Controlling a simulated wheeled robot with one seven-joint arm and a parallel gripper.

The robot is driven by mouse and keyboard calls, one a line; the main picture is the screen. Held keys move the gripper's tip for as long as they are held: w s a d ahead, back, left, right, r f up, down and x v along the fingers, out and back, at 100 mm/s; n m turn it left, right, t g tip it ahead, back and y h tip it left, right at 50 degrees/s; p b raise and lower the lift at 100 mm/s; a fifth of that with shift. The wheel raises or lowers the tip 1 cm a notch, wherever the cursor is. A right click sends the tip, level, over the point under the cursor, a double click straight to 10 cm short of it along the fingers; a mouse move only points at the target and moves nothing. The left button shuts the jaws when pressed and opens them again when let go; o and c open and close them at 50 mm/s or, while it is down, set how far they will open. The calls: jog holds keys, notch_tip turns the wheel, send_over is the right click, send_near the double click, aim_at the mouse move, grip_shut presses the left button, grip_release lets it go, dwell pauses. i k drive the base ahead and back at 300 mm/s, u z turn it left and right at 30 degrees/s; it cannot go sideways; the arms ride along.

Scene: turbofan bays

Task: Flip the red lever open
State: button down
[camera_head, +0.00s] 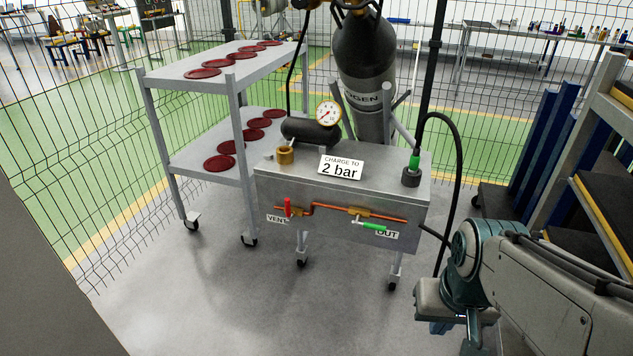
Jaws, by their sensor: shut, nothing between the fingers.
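The red lever (287,207) is on the front of a grey wheeled cart (339,191), at the left end of an orange-copper pipe, just above the "VENT" label (277,219). It stands upright, across the line of the pipe. A green lever (374,227) lies nearly along the pipe by the "OUT" label (387,235). My gripper (473,331) is at the lower right, shut and empty, well to the right of the red lever and apart from the cart. Its fingers are small and partly hidden by my wrist.
On the cart are a gauge (328,113), a "CHARGE TO 2 bar" sign (341,167), a brass fitting (285,155) and a black hose (458,160) hanging at right. A shelf trolley (211,175) stands left, a rack (560,150) right. Floor before the cart is clear.

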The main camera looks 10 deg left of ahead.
aim_at(289, 215)
jog(key=u, duration=0.3)
jog(key=i, duration=0.5)
jog(key=u, duration=0.85)
jog(key=i, duration=0.4)
jog(key=u, duration=0.2)
